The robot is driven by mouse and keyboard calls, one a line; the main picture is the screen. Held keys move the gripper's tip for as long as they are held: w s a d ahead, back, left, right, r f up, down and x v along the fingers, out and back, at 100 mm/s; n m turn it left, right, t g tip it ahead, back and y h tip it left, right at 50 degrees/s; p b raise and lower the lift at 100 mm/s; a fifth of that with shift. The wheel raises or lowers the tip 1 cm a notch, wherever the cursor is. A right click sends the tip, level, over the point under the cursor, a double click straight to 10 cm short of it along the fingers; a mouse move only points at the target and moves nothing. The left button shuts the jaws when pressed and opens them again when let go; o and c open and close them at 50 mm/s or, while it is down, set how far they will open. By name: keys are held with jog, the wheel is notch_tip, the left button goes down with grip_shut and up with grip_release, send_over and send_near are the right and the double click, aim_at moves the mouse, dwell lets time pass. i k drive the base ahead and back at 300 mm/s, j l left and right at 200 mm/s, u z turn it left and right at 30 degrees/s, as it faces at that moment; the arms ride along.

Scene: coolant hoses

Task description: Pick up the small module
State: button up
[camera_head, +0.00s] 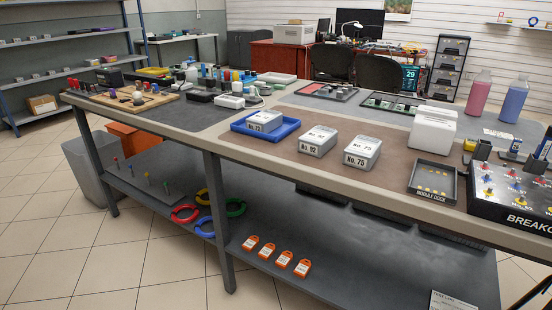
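Several grey-white labelled modules are on the long workbench. The module marked No. 73 (264,121) sits in a blue tray (239,127). The module marked No. 92 (318,141) stands on the brown mat right of the tray. The module marked No. 75 (362,151) stands right of that, near the front edge. They look close in size, and I cannot tell which one is the small module. A dark tray labelled MODULE DOCK (417,189) lies farther right with small yellow parts inside. My gripper is not in view.
A white box (432,130) stands behind the dock. A black breakout panel (510,200) with coloured knobs is at the right end. Bottles and tools crowd the bench's left half. Coloured rings (205,227) and orange tags (284,257) lie on the lower shelf. Tiled floor lies clear in front.

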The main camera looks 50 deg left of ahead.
aim_at(362, 153)
jog(key=u, duration=1.55)
